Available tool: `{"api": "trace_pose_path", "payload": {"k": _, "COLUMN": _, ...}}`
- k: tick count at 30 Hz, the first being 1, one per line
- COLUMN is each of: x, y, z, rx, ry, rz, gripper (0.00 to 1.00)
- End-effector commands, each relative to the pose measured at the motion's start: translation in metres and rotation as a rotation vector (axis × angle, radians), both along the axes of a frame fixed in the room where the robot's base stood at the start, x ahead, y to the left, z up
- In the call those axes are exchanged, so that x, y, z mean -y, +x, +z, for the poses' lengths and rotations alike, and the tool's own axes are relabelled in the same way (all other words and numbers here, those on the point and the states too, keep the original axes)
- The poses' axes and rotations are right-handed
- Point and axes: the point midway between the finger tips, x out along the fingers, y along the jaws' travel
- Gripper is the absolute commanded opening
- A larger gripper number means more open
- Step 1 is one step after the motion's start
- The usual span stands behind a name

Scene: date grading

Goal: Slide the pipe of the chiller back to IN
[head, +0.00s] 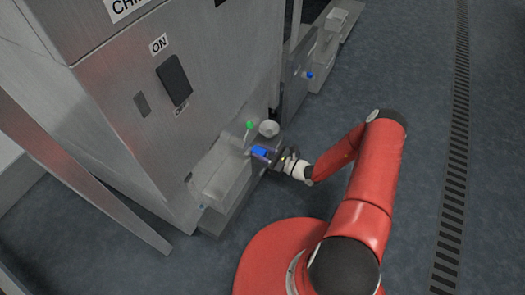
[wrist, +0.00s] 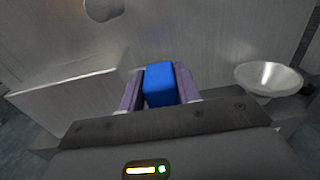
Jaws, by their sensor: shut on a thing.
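The chiller (head: 215,65) is a large grey metal cabinet at the left of the head view, its label cut off at the top. Low on its front is a blue block-shaped grip (head: 260,152), which also shows in the wrist view (wrist: 159,84). My gripper (head: 268,154) is shut on this blue grip, with a purple finger on each side of it in the wrist view (wrist: 158,92). The pipe itself and any IN mark cannot be made out; my gripper and its housing cover what lies below the grip.
A pale metal bowl (head: 269,128) stands just beyond the grip, and a green knob (head: 250,125) is near it. A metal box (wrist: 75,88) is left of the fingers in the wrist view. An ON/OFF switch (head: 174,80) is higher up. The floor (head: 410,70) at right is clear.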

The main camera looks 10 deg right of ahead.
Motion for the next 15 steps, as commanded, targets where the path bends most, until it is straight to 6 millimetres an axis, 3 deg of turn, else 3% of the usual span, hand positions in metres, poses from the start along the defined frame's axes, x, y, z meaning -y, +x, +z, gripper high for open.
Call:
{"api": "trace_pose_path", "payload": {"k": 1, "x": -0.0036, "y": -0.0049, "z": -0.0004, "rx": -0.004, "ry": 0.006, "rz": 0.011, "gripper": 0.00}}
{"api": "trace_pose_path", "payload": {"k": 2, "x": -0.0038, "y": -0.0052, "z": -0.0004, "rx": -0.004, "ry": 0.006, "rz": 0.011, "gripper": 0.34}}
{"api": "trace_pose_path", "payload": {"k": 6, "x": -0.0035, "y": -0.0046, "z": -0.0006, "rx": -0.005, "ry": 0.005, "rz": 0.010, "gripper": 0.52}}
{"api": "trace_pose_path", "payload": {"k": 15, "x": 0.0003, "y": -0.0046, "z": -0.0006, "rx": -0.004, "ry": 0.003, "rz": 0.006, "gripper": 0.55}}
